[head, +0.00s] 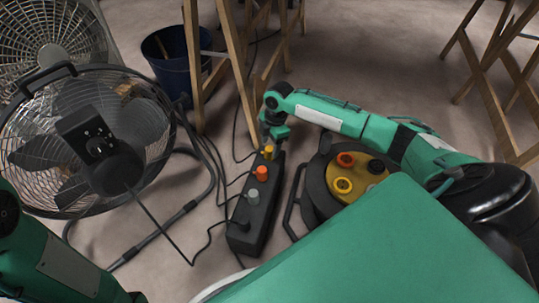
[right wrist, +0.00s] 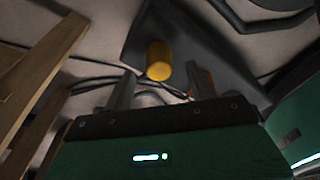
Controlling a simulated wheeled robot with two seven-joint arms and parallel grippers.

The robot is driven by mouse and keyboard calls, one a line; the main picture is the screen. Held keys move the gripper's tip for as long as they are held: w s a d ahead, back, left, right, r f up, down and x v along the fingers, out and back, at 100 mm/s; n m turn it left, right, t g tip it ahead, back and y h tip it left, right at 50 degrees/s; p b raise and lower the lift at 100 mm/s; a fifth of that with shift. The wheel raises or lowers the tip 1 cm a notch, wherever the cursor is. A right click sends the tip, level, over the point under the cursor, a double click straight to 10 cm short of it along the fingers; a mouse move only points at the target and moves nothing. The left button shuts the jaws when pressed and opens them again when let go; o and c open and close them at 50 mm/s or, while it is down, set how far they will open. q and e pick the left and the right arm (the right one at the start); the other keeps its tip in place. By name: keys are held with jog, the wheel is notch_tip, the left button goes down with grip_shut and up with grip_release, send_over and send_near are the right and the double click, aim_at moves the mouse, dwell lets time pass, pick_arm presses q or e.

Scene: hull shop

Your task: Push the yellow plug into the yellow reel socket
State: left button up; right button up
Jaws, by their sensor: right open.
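The yellow plug (head: 269,152) stands in the far end of a long black power strip (head: 244,238) on the floor. The yellow socket (head: 343,186) is a yellow ring with a dark middle on the yellow face of the black cable reel (head: 314,190), right of the strip. My right gripper (head: 271,141) is over the strip's far end, close to the yellow plug. In the right wrist view the gripper (right wrist: 160,86) is open, and the plug (right wrist: 158,60) shows beyond and between the fingertips, not gripped. My left gripper is not in view.
An orange plug (head: 262,173) and a grey plug (head: 253,196) stand in the same strip, with cables on its left. A fan (head: 85,140) stands left. A blue bucket (head: 172,55) and wooden trestles (head: 235,60) are behind. The reel also has orange and black sockets.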

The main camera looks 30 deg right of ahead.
aim_at(270, 148)
jog(key=shift+a+f+b, duration=0.15)
jog(key=shift+f+b, duration=0.85)
jog(key=shift+f, duration=0.55)
jog(key=shift+c, duration=0.5)
jog(key=c, duration=0.9)
